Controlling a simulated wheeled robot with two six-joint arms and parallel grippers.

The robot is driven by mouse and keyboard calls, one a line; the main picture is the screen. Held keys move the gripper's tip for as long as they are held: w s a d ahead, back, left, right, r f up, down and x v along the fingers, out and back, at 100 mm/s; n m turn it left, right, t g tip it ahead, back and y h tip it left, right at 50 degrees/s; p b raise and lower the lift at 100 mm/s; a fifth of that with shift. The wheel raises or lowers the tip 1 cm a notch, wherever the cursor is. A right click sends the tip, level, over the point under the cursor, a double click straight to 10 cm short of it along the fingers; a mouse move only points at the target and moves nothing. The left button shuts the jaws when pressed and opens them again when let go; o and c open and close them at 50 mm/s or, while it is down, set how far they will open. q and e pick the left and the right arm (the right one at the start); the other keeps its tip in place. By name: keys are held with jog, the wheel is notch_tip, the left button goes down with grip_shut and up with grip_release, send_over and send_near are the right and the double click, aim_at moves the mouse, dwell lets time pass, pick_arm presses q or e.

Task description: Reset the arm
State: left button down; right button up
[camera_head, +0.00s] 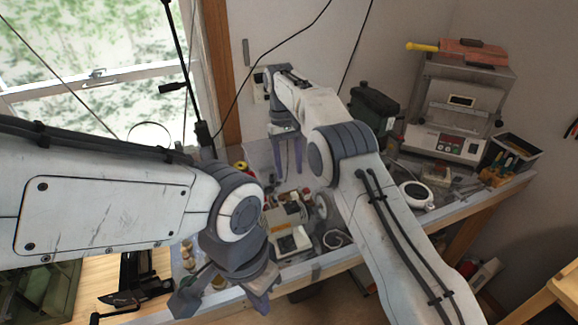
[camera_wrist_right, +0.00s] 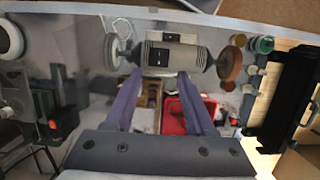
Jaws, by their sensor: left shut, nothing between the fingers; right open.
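My right gripper (camera_head: 289,158) hangs over the back part of the workbench in the head view, its purple fingers pointing down. In the right wrist view its two fingers (camera_wrist_right: 158,88) are spread apart with nothing between them. My left gripper (camera_head: 262,303) is low in the head view, near the bench's front edge. Its fingertips are partly hidden by its own wrist, and it is shut and empty.
The metal bench (camera_head: 350,246) is cluttered. A bench grinder (camera_wrist_right: 170,55) lies beyond the right fingers in the wrist view, near a red tray (camera_wrist_right: 172,117). A grey machine (camera_head: 455,110) stands at the back right, beside a black tool bin (camera_head: 512,152). A window (camera_head: 90,60) is at left.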

jog(key=s+a+r+n+t+y+b, duration=0.1)
jog(key=s+r+b, duration=0.1)
jog(key=s, duration=0.6)
jog(key=s+a+r+n+t+b, duration=0.1)
jog(key=s+a+r+b, duration=0.15)
jog(key=s, duration=0.65)
jog(key=s+d+f+b, duration=0.1)
jog(key=s+d+f, duration=0.2)
jog(key=s, duration=0.3)
jog(key=s+d+f+b, duration=0.1)
jog(key=s+d+f, duration=0.2)
jog(key=s, duration=0.4)
jog(key=s+d+f+y+b, duration=0.1)
jog(key=s+d+f+b, duration=0.1)
jog(key=s, duration=0.5)
jog(key=shift+d+f+n+t, duration=0.3)
jog(key=shift+d+f+t, duration=0.15)
jog(key=shift+f, duration=0.25)
